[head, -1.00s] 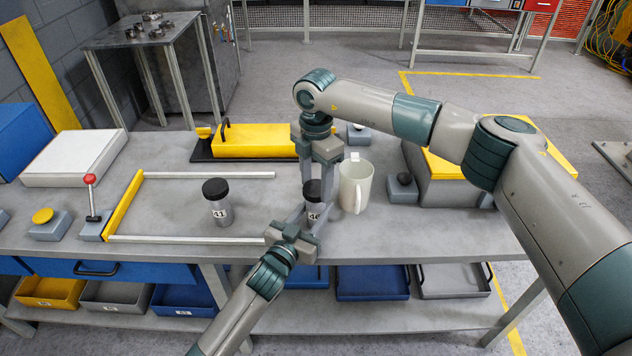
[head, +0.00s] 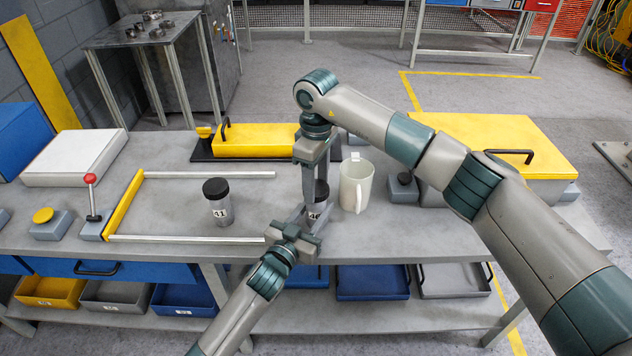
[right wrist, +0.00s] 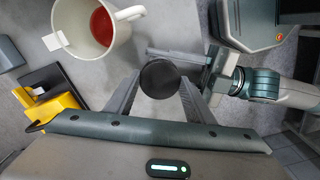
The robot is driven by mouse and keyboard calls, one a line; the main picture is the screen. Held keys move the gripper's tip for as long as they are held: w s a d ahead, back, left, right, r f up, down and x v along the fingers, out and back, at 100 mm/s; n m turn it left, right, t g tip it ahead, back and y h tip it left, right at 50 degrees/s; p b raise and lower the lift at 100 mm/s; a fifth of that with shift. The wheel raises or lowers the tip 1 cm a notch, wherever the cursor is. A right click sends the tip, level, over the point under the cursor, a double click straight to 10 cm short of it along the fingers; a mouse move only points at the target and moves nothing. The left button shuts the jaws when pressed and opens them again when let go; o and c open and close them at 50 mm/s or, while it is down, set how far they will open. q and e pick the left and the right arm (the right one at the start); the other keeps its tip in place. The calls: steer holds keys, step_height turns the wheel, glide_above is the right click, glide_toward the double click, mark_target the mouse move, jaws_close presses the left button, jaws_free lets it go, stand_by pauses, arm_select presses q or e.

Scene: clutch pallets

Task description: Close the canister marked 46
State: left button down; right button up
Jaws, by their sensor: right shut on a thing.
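The canister marked 46 (head: 314,213) stands upright on the grey bench, a dark grey cylinder with a white label and a black lid (right wrist: 160,78). My right gripper (head: 316,190) points straight down over it and is shut on the lid, one finger on each side in the right wrist view. My left gripper (head: 308,220) reaches in low from the front, its fingers on either side of the canister's body, shut on it. The fingers hide much of the canister, and whether the lid sits fully down cannot be seen.
A white mug (head: 356,186) with red inside stands close right of the grippers. A yellow box (head: 256,141) lies behind. The bench front centre is clear.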

steer(key=shift+r, duration=0.1)
steer(key=o, duration=1)
steer(key=shift+r, duration=2.2)
steer(key=shift+c, duration=0.3)
